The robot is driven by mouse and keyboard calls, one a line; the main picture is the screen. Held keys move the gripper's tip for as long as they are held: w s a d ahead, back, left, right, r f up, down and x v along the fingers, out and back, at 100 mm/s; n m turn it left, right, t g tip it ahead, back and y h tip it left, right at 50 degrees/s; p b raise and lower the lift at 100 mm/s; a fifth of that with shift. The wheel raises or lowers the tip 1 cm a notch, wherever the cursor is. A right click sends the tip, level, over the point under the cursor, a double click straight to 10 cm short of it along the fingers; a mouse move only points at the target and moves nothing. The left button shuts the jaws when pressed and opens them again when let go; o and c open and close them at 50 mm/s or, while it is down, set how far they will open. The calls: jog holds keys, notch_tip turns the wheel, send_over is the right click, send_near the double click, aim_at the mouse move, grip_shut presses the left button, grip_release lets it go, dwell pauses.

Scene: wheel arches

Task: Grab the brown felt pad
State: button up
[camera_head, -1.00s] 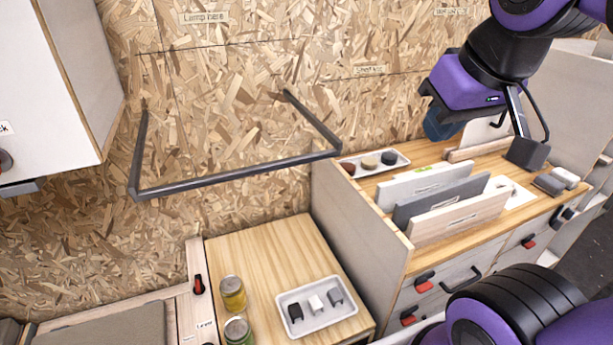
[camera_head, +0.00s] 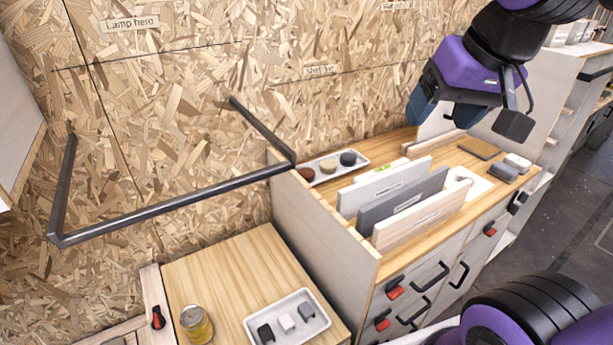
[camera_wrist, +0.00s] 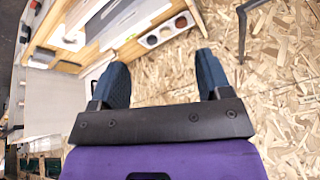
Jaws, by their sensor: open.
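A small round reddish-brown pad (camera_head: 305,173) sits at the left end of a white tray (camera_head: 345,168) on the wooden worktop, by the wall. A tan round pad (camera_head: 328,166) and a black one (camera_head: 348,158) share the tray. The tray also shows in the wrist view, beyond the fingertips, with the brown pad (camera_wrist: 181,22) at its upper right end. My gripper (camera_head: 440,112) hangs above the worktop, right of the tray and apart from it. In the wrist view its two blue fingers (camera_wrist: 160,68) are spread with nothing between them.
Upright boards (camera_head: 405,205) stand in front of the tray. A flat brown rectangle (camera_head: 479,148) and grey blocks (camera_head: 503,172) lie farther right. A dark metal frame (camera_head: 170,203) juts from the wall at left. A lower bench (camera_head: 230,265) holds a jar and another tray.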

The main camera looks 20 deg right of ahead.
jog(key=w+a+f+m+g+y, duration=0.15)
jog(key=w+m, duration=0.45)
jog(key=w, duration=0.7)
jog(key=m+y, duration=0.1)
jog(key=m, duration=1.6)
send_over(305, 172)
jog(key=s+d, duration=0.2)
jog(key=d, duration=0.1)
notch_tip(305, 172, down, 27)
jog(key=shift+g, duration=0.45)
jog(key=x, duration=1)
jog(key=shift+s+f, duration=0.1)
jog(key=shift+f, duration=0.25)
jog(key=shift+y, duration=0.25)
jog(key=c, duration=0.6)
